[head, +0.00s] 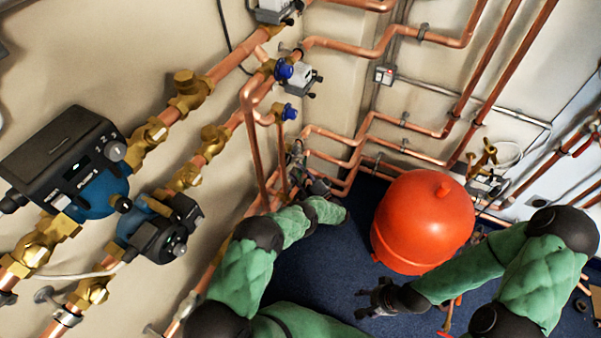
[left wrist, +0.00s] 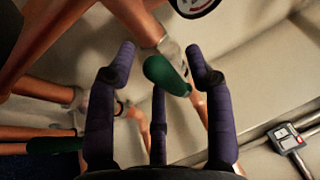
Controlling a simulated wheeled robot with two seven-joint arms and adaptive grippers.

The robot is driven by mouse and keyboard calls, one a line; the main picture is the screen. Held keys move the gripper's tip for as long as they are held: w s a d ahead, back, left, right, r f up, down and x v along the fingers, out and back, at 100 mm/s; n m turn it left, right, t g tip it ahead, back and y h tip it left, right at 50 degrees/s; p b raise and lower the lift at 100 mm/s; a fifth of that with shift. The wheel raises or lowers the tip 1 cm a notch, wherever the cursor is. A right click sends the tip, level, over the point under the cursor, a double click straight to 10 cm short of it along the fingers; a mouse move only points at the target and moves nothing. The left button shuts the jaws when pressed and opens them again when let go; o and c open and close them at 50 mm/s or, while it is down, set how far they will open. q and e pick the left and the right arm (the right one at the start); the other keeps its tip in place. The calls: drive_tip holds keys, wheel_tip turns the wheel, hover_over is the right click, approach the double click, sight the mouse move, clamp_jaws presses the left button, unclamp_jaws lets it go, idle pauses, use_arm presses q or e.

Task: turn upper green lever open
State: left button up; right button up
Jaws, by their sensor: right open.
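A green lever (left wrist: 165,75) on a metal valve shows in the left wrist view, between and beyond the fingertips of my left gripper (left wrist: 161,53). The gripper's purple fingers are spread wide, and I see no clear contact with the lever. A second green lever (left wrist: 55,146) lies at the lower left of that view, partly behind a finger. In the head view my left arm reaches toward the pipes by the wall corner, and its hand and the levers cannot be made out there. My right gripper (head: 364,302) is open and empty above the blue floor.
A red tank (head: 424,222) stands on the floor between my arms. Copper pipes (head: 255,160) run along the left wall, with blue pumps (head: 95,190) nearer. A round gauge (left wrist: 193,5) and a small grey box (left wrist: 287,139) show in the left wrist view.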

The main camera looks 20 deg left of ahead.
use_arm(q)
drive_tip(key=v, duration=1.2)
idle(0.5)
